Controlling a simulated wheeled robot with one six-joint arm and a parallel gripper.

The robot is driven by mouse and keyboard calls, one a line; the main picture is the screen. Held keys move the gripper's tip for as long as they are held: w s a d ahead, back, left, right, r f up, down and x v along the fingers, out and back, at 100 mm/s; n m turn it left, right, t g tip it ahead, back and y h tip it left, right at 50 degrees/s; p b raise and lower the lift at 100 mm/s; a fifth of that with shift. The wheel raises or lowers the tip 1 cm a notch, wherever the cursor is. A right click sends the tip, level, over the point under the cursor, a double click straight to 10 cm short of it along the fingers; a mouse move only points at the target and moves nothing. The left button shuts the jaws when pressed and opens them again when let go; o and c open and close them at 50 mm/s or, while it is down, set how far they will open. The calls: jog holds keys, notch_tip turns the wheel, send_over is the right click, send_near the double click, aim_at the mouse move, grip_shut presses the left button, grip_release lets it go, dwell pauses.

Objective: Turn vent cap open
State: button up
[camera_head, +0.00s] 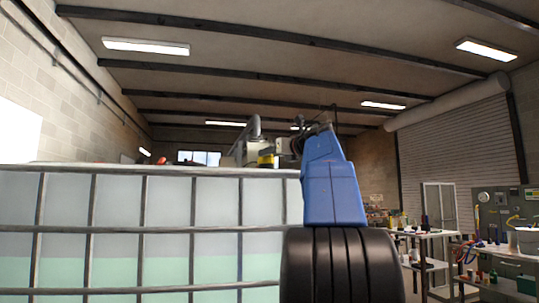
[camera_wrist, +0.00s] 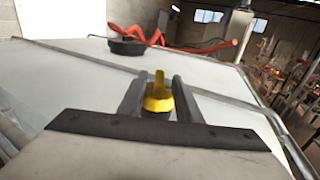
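The yellow vent cap (camera_wrist: 158,101) stands on top of the white tank (camera_wrist: 75,75), with a narrow upright grip on it. In the wrist view my gripper (camera_wrist: 159,78) has its two dark fingers on either side of the cap, spread apart. A gap shows between each finger and the cap's upright grip. I cannot tell whether the fingers touch the wider base of the cap. In the head view the caged tank (camera_head: 165,228) fills the lower left, and my gripper is small above its top edge, its fingertips not clear.
Metal bars (camera_wrist: 85,56) cross the tank top. A workbench (camera_head: 425,234) with tools stands at the right.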

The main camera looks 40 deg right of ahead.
jog(key=shift+w, duration=0.2)
grip_shut()
jog(key=shift+d+n+y, duration=0.15)
jog(key=shift+n+y, duration=0.25)
jog(key=shift+y, duration=0.2)
jog(key=n+y, duration=0.1)
jog(key=y, duration=0.1)
jog(key=shift+d+n+y, duration=0.25)
jog(key=shift+n+y, duration=0.15)
jog(key=shift+d+n+g+y, duration=0.1)
jog(key=shift+n+g+y, duration=0.3)
jog(key=shift+n+y, duration=1.5)
jog(key=shift+y, duration=0.9)
jog(key=shift+r, duration=0.1)
